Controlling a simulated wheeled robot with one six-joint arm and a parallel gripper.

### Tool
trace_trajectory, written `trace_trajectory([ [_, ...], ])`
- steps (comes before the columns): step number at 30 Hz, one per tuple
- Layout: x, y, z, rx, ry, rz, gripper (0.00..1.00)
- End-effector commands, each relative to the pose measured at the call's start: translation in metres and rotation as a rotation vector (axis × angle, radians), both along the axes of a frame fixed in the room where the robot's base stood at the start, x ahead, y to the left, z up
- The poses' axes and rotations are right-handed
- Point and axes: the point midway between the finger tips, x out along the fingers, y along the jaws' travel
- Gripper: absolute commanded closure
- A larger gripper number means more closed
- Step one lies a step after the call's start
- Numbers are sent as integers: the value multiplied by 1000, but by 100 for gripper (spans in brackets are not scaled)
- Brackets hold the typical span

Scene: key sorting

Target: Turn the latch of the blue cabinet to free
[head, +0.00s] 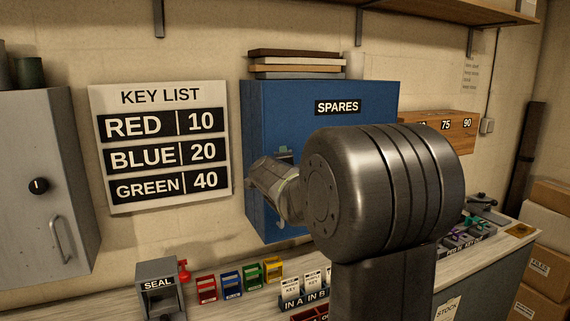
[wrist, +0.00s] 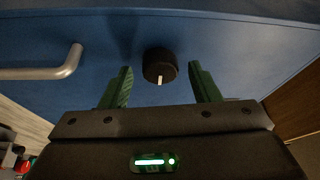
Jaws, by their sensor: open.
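The blue cabinet (head: 262,110) hangs on the wall, with a SPARES sign (head: 338,107) on its front. In the wrist view, its blue front (wrist: 225,45) fills most of the upper picture. The latch (wrist: 160,62) is a round black knob with a pale mark at its lower side in the picture. My gripper (wrist: 160,70) is open, with one green finger on each side of the latch and a visible gap to both. In the head view, my arm covers the latch and most of the gripper.
A metal bar handle (wrist: 45,73) is left of the latch. A grey cabinet (head: 35,150) and the key list board (head: 160,206) are further left. The bench below holds a SEAL box (head: 158,284), coloured small holders and trays. Boxes (head: 546,222) stand at the right.

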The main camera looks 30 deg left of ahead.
Motion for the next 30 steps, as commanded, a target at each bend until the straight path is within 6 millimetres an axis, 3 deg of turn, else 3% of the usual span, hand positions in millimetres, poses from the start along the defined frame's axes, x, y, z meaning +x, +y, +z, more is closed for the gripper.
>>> trace_trajectory([
  [18,-96,-49,-5,3,-2,1,44],
  [24,-114,-58,-7,2,0,1,44],
  [30,-119,-61,-7,0,-1,0,44],
])
